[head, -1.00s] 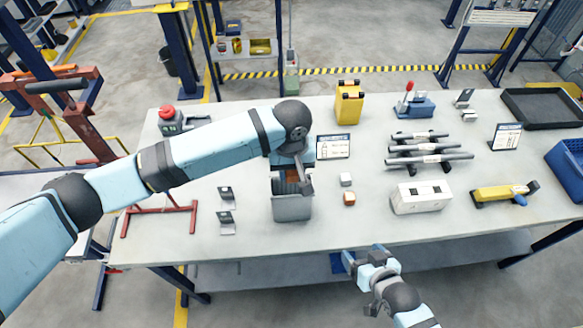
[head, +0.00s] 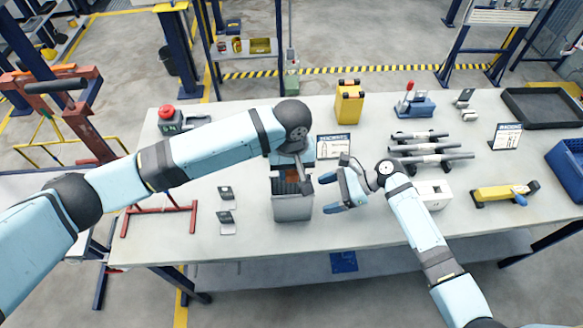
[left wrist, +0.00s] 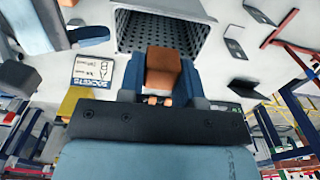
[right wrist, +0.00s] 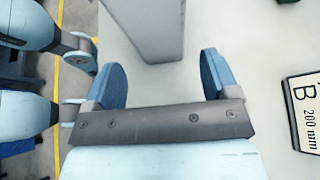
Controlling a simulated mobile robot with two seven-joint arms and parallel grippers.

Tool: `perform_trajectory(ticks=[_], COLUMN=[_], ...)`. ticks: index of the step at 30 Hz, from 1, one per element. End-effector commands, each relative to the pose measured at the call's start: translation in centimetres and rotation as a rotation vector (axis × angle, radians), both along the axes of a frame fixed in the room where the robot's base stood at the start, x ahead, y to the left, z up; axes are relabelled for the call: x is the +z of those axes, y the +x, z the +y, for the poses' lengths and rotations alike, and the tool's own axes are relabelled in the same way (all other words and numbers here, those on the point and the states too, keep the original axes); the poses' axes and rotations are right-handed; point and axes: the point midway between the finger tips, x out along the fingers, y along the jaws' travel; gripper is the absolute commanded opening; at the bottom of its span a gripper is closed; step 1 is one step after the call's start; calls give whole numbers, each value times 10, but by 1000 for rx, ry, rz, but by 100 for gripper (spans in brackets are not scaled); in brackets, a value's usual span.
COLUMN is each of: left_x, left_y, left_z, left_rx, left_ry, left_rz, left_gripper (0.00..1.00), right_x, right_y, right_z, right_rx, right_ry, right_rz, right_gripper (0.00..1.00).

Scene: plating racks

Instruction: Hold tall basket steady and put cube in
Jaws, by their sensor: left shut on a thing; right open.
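The tall grey basket (head: 292,207) stands upright near the table's front edge; its dark mesh inside shows in the left wrist view (left wrist: 150,42). My left gripper (left wrist: 163,75) is shut on a brown-orange cube (left wrist: 163,68) at the basket's mouth. In the head view the cube (head: 291,174) is partly hidden by the arm. How deep it sits is unclear. My right gripper (head: 328,193) is open and empty, just right of the basket. In the right wrist view the basket's wall (right wrist: 148,28) lies ahead between the spread fingers (right wrist: 162,80), apparently not gripped.
A standing label sign (head: 333,147) is behind the basket. Two small grey stands (head: 226,207) are left of it. A white block (head: 434,193) and racked bars (head: 430,148) are to the right, partly behind my right arm.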

Motion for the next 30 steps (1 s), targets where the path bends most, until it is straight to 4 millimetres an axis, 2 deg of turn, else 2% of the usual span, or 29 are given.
perform_trajectory(ticks=[5, 21, 30], left_x=[0, 0, 0], left_y=[0, 0, 0], left_z=[0, 0, 0], left_rx=[0, 0, 0], left_ry=[-1, -1, -1], left_rz=[0, 0, 0], left_gripper=[1, 1, 1], right_x=[-4, -40, -47], right_y=[-1, -1, 0], right_z=[10, 75, 87], right_rx=[2, 2, 1], right_ry=[11, 8, 8], right_rz=[25, 20, 19], right_gripper=[81, 81, 81])
